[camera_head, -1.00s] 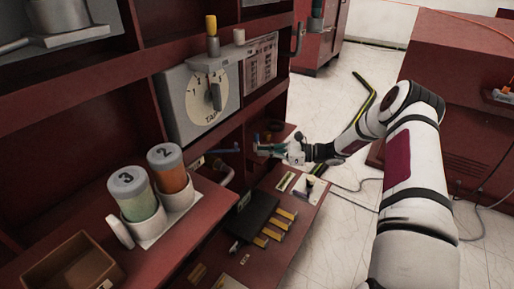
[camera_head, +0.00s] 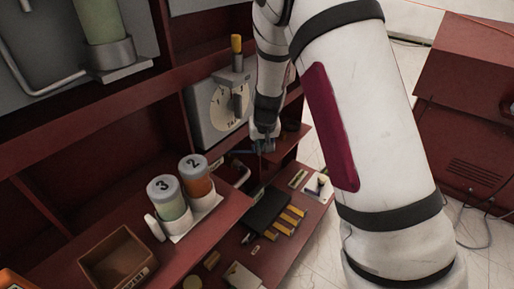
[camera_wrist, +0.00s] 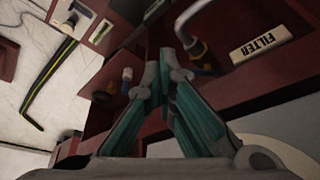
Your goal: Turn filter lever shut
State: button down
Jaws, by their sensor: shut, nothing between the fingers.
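My gripper (camera_head: 263,148) is shut and empty, pointing down beside the shelf unit below the dial panel. In the wrist view its teal-padded fingers (camera_wrist: 167,72) meet at the tips. A white FILTER label (camera_wrist: 262,42) is to the right of the fingertips. A curved pipe with a yellowish collar (camera_wrist: 197,48) and a dark blue part at its base is between the label and the fingers. In the head view a blue bar (camera_head: 242,152), possibly the filter lever, is just left of my gripper. I cannot tell whether they touch, or the lever's exact angle.
A dial panel (camera_head: 216,113) is above and left of my gripper. Canisters marked 3 (camera_head: 167,198) and 2 (camera_head: 195,176) stand on the left shelf near an open box (camera_head: 118,258). A black case (camera_head: 266,210) lies on the lower shelf.

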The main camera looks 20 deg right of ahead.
jog(key=w+f+b, duration=0.3)
jog(key=w+f, duration=0.4)
jog(key=f, duration=0.2)
jog(key=shift+w+d+b, duration=0.3)
jog(key=shift+w+d, duration=0.1)
jog(key=shift+w+d, duration=0.1)
jog(key=shift+w+d+n+b, duration=0.1)
jog(key=shift+w+n+b, duration=0.1)
jog(key=shift+n+b, duration=0.35)
